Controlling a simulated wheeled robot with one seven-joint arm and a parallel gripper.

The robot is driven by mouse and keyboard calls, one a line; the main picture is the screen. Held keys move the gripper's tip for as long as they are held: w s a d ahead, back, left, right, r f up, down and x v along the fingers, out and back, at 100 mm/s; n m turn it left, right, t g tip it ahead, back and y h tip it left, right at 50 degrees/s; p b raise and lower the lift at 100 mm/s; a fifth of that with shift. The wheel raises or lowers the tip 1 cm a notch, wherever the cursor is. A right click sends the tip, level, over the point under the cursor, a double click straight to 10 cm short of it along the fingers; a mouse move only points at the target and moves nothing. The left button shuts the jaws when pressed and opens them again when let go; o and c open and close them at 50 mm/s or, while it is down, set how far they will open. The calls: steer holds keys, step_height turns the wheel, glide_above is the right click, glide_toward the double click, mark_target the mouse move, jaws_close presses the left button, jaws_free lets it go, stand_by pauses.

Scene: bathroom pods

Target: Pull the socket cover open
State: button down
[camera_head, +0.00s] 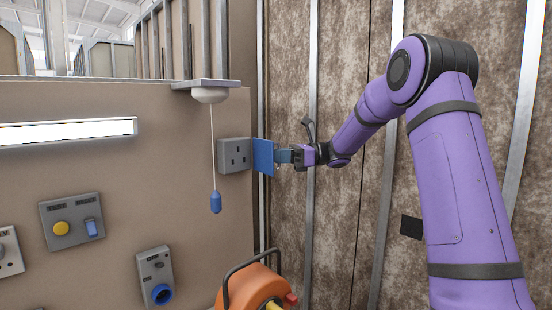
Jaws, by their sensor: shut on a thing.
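The grey double socket (235,155) is on the beige wall, left of centre in the head view. Its blue cover (263,156) stands swung out from the wall at the socket's right side, so the socket face shows. My gripper (283,156) is to the right of the cover and shut on its right edge. The fingertips are small here, and their exact hold on the edge is hard to make out.
A pull cord with a blue end (215,202) hangs just left of the socket from a ceiling-switch box (209,92). An orange reel (254,288) stands below. Grey switch panels (72,221) are at lower left. Brown panels with metal studs stand behind my arm.

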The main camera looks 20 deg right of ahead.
steer(key=shift+w+d, duration=0.4)
steer(key=shift+w, duration=0.1)
stand_by(0.3)
steer(key=c, duration=1.3)
jaws_free()
steer(key=shift+o, duration=0.2)
steer(key=v, duration=1)
steer(key=shift+d, duration=0.4)
